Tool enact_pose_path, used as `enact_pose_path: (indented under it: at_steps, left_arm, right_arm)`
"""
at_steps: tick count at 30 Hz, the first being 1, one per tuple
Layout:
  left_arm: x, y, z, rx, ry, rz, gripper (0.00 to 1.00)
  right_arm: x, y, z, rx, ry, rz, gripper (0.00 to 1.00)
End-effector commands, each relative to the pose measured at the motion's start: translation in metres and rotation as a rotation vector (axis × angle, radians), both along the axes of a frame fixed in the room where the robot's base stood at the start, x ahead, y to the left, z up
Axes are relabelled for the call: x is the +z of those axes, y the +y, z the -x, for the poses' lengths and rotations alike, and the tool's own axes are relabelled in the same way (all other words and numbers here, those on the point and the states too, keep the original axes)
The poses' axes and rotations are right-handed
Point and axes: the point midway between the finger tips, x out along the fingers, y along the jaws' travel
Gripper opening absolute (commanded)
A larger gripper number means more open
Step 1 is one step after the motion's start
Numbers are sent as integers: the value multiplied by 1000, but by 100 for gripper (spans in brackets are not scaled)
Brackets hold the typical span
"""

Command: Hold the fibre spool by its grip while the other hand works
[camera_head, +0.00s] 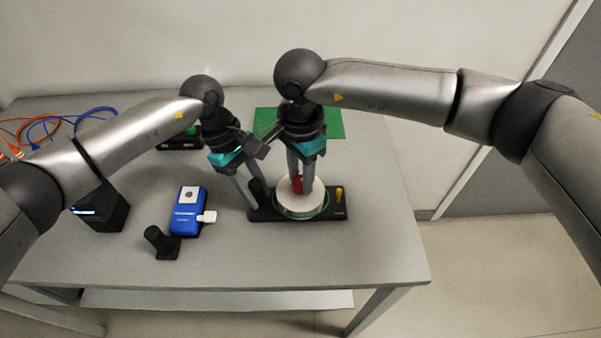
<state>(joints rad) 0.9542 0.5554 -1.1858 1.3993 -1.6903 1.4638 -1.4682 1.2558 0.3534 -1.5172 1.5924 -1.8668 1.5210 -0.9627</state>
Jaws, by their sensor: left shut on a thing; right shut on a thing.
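The fibre spool (302,207) is a white disc with a green rim, lying on a black base (338,213). A red grip (297,184) stands up at its middle. My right gripper (300,188) points down over the spool and is shut on the red grip, which its fingers partly cover. My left gripper (261,203) points down at the left end of the black base, beside the spool. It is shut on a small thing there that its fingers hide. The two grippers are close together, and their wrists nearly touch.
A yellow peg (339,194) stands at the base's right end. A blue device (187,212) with a white plug (208,217), a black stand (161,243) and a black box (104,211) are left. A green mat (335,122) lies behind. The table's front right is clear.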

Motion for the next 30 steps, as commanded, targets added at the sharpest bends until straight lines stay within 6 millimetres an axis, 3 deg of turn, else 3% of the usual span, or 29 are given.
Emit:
enact_pose_path:
  at_steps: [9,23,24,30]
  left_arm:
    - [0,0,0,0,1,-1,0]
    - [0,0,0,0,1,-1,0]
    - [0,0,0,0,1,-1,0]
    - [0,0,0,0,1,-1,0]
  right_arm:
    - [1,1,0,-100,-2,-3,0]
    - [1,1,0,-114,-2,-2,0]
    - [1,1,0,-114,-2,-2,39]
    - [1,1,0,-113,-1,-2,62]
